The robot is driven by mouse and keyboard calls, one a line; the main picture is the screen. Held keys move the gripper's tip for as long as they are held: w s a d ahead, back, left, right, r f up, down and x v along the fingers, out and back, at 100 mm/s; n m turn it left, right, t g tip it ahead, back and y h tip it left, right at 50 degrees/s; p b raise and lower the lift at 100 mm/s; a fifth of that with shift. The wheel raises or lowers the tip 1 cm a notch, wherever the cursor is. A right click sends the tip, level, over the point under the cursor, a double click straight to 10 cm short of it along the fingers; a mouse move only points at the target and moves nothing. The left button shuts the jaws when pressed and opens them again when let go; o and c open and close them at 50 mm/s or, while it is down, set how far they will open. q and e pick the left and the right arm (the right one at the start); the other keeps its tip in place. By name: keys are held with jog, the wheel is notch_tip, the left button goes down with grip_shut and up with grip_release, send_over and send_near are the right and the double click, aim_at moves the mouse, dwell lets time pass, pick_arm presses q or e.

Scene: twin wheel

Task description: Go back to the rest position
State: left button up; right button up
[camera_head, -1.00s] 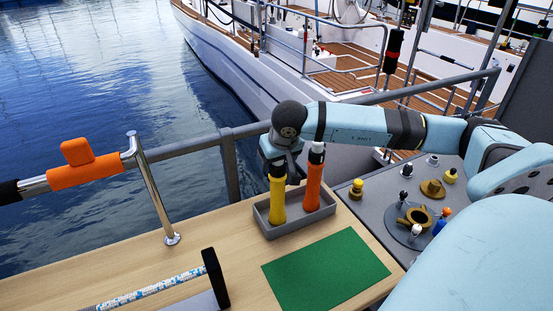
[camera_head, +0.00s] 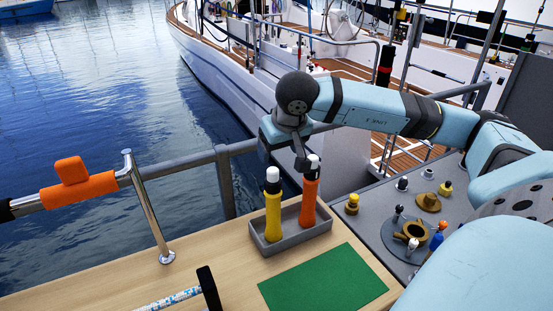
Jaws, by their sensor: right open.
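My right gripper (camera_head: 284,140) is open and empty, just above the grey tray (camera_head: 280,245) in the head view. A yellow bottle (camera_head: 273,212) with a white top stands upright in the tray, below and left of the gripper. An orange bottle (camera_head: 310,203) with a white top stands beside it, close to the right finger. The gripper appears clear of the yellow bottle; I cannot tell whether a finger touches the orange one. My left gripper is not in view.
A green mat (camera_head: 325,283) lies on the wooden table (camera_head: 215,262). A metal rail with an orange sleeve (camera_head: 80,190) stands at left. A grey side surface (camera_head: 375,218) holds several small fittings. Water and a moored boat (camera_head: 235,80) lie beyond the railing.

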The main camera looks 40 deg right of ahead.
jog(key=shift+s+r, duration=0.1)
jog(key=shift+r, duration=0.15)
dwell(0.4)
